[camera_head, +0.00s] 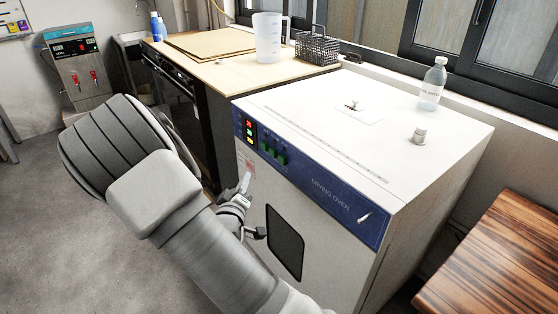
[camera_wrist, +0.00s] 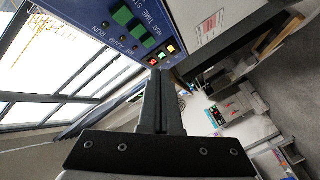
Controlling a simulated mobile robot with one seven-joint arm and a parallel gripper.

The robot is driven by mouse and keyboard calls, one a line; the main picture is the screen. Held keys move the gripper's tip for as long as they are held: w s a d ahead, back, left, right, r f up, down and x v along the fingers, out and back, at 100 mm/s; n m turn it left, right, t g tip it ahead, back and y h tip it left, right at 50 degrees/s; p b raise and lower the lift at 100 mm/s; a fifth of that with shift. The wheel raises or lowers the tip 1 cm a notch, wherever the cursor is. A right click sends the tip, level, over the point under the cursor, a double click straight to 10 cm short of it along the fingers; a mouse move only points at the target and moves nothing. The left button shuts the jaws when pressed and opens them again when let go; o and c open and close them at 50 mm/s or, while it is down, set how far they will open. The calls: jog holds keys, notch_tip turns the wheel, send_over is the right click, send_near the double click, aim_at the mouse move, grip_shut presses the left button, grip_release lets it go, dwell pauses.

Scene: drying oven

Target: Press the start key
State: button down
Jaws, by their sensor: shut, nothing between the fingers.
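The drying oven (camera_head: 330,150) is a white box with a blue control panel (camera_head: 325,182) along the top of its front. At the panel's left end are small lit squares (camera_head: 249,132), red, green and orange, with several dark green keys (camera_head: 272,151) beside them. The wrist view shows the lit squares (camera_wrist: 162,55), the green keys (camera_wrist: 135,29) and partly readable lettering. I cannot tell which key is start. My gripper (camera_head: 246,182) is shut and empty, in front of the oven just below the panel. In the wrist view its fingertips (camera_wrist: 161,72) appear close to the lit squares; contact cannot be told.
A black door handle (camera_head: 255,233) and a dark window (camera_head: 285,243) are on the oven front. A bench with a jug (camera_head: 269,38) is behind; a wooden table (camera_head: 500,260) is at right.

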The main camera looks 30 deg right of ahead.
aim_at(280, 161)
jog(key=w+d+b, duration=0.1)
jog(key=d, duration=0.7)
jog(key=shift+w+d, duration=0.35)
jog(key=shift+d, duration=0.15)
dwell(1.9)
jog(key=shift+w+d, duration=0.1)
jog(key=shift+d, duration=0.2)
jog(key=shift+w+d+b, duration=0.15)
jog(key=shift+d+b, duration=0.3)
jog(key=shift+d, duration=0.35)
dwell(0.8)
jog(key=shift+a, duration=0.1)
jog(key=shift+s+a, duration=0.25)
jog(key=shift+a, duration=0.9)
jog(key=shift+s+a, duration=0.25)
jog(key=shift+a, duration=1)
jog(key=shift+s+a, duration=0.25)
jog(key=shift+a, duration=1)
